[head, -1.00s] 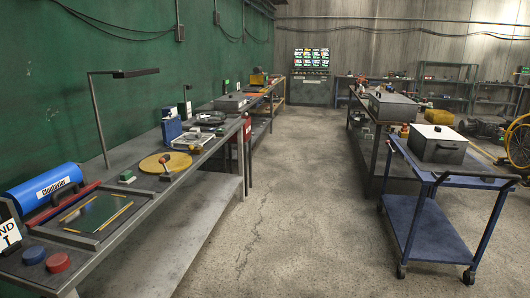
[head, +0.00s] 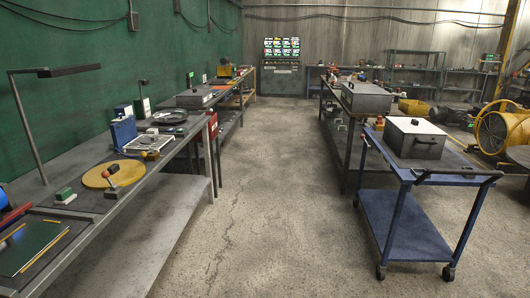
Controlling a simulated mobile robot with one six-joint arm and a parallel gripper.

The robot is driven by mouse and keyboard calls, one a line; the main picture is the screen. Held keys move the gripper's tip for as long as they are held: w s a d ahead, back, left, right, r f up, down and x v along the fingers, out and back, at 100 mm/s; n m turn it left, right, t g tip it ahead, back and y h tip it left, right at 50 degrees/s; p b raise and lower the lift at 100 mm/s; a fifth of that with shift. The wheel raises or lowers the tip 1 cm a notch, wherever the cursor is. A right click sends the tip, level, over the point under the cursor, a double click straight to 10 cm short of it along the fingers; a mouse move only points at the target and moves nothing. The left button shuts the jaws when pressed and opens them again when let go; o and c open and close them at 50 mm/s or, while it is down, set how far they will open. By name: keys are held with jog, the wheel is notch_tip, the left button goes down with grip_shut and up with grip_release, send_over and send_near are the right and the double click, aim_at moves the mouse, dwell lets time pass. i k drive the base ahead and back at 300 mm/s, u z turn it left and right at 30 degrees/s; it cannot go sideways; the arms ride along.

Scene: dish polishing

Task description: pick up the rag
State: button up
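I cannot make out a rag for certain in the head view. Several small things on the benches are too small to tell apart. A round yellow disc (head: 114,174) lies on the long grey workbench at the left, with a small red-and-grey tool (head: 112,178) on it. A small green-and-white block (head: 64,195) sits in front of the disc. My gripper is not in view.
The left workbench (head: 150,207) runs along the green wall, with a lamp (head: 38,125) and a blue box (head: 124,133). A blue cart (head: 400,225) carrying a grey lidded box (head: 415,147) stands at the right. The concrete aisle (head: 270,190) between is clear.

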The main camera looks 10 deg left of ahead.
aim_at(151, 131)
jog(key=i, duration=4.9)
jog(key=u, duration=0.35)
